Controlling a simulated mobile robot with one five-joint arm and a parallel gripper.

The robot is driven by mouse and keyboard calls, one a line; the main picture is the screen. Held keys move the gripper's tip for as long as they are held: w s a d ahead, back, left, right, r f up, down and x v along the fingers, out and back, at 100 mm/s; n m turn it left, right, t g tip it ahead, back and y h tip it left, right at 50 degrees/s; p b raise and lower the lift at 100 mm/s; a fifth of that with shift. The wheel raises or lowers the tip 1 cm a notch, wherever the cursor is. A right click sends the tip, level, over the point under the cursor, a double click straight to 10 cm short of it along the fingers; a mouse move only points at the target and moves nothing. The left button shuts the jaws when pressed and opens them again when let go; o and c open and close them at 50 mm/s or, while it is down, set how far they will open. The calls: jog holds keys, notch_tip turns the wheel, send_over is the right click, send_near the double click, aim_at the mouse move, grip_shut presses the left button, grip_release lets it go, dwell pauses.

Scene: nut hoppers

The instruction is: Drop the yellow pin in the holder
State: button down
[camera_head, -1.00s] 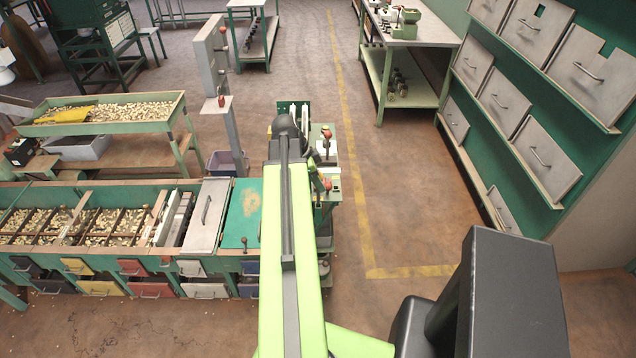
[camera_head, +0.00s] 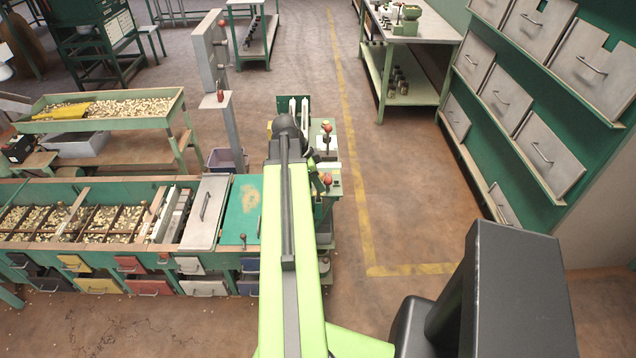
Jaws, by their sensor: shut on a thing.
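My green and black arm reaches forward over the middle of the view and ends at a dark round joint. My gripper is hidden behind the arm, so its fingers and anything in them do not show. I cannot make out the yellow pin. A small bench (camera_head: 327,160) with red-knobbed levers stands just beyond and to the right of the arm's end. I cannot tell which part there is the holder.
A long green hopper bench (camera_head: 120,254) with nut-filled compartments and coloured drawers lies at left. A tray table (camera_head: 150,125) stands behind it. A green rack of metal bins (camera_head: 535,85) is at right. The floor (camera_head: 400,190) between, with a yellow line, is clear.

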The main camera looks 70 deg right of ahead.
aim_at(318, 192)
jog(key=shift+f+b, duration=2.7)
jog(key=shift+f, duration=0.15)
jog(key=c, duration=1)
grip_release()
jog(key=shift+c, duration=0.2)
jog(key=shift+r, duration=0.1)
jog(key=shift+r, duration=0.15)
jog(key=p+v, duration=1.6)
jog(key=v, duration=0.1)
jog(key=shift+r, duration=0.15)
